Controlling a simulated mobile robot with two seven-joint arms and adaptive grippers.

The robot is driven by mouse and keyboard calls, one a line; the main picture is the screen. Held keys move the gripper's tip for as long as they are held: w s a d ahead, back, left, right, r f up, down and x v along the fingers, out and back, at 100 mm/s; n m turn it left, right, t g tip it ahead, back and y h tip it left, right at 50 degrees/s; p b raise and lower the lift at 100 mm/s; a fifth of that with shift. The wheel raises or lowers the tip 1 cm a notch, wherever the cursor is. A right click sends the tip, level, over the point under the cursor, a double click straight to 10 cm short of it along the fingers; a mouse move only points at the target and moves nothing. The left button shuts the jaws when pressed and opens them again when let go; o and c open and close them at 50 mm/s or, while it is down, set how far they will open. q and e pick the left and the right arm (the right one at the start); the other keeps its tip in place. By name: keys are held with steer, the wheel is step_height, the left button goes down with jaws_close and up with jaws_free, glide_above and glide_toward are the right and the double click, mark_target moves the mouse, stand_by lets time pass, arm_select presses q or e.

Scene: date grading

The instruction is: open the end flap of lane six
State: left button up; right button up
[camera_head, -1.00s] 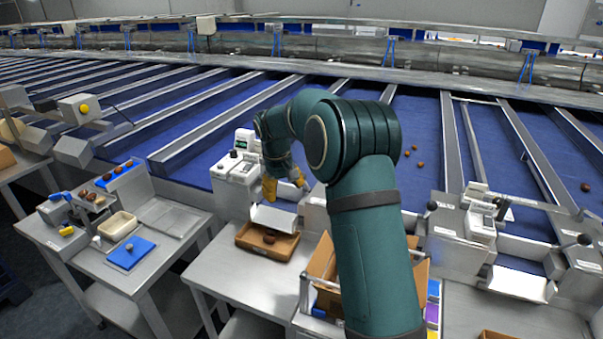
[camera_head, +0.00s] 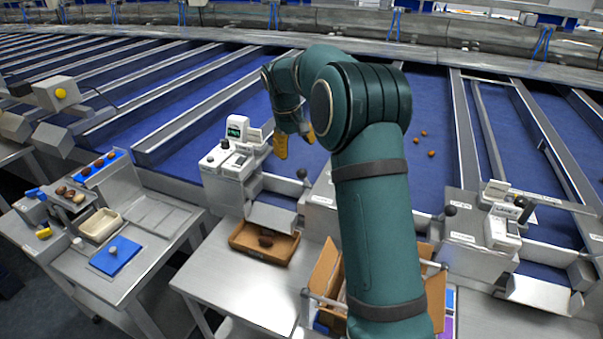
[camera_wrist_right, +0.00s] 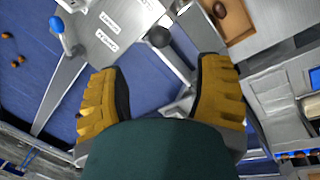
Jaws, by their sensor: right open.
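My right gripper (camera_head: 295,140) hangs open and empty over the blue lane belt in the head view. In the right wrist view its yellow fingers (camera_wrist_right: 160,88) are spread apart. A black ball knob (camera_head: 302,174) on a lever stands below it at the lane end; it also shows just beyond the fingertips in the wrist view (camera_wrist_right: 158,37), apart from them. A metal end flap (camera_head: 271,217) slopes above a brown tray (camera_head: 240,239). The label (camera_head: 322,201) beside the knob is too small to read, so I cannot tell the lane number. My left gripper is out of view.
A small white device (camera_head: 228,165) with a green display stands left of the flap. A cardboard box (camera_head: 325,270) is below the arm. Another black knob (camera_head: 450,210) and an end flap (camera_head: 540,292) are at the right. Metal dividers (camera_head: 195,110) separate the lanes.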

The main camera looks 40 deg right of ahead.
mark_target(301, 170)
steer(key=f, duration=0.3)
steer(key=d+f, duration=0.1)
steer(key=f, duration=0.2)
steer(key=d+f, duration=0.1)
steer(key=f, duration=0.3)
steer(key=shift+f, duration=0.1)
jaws_close()
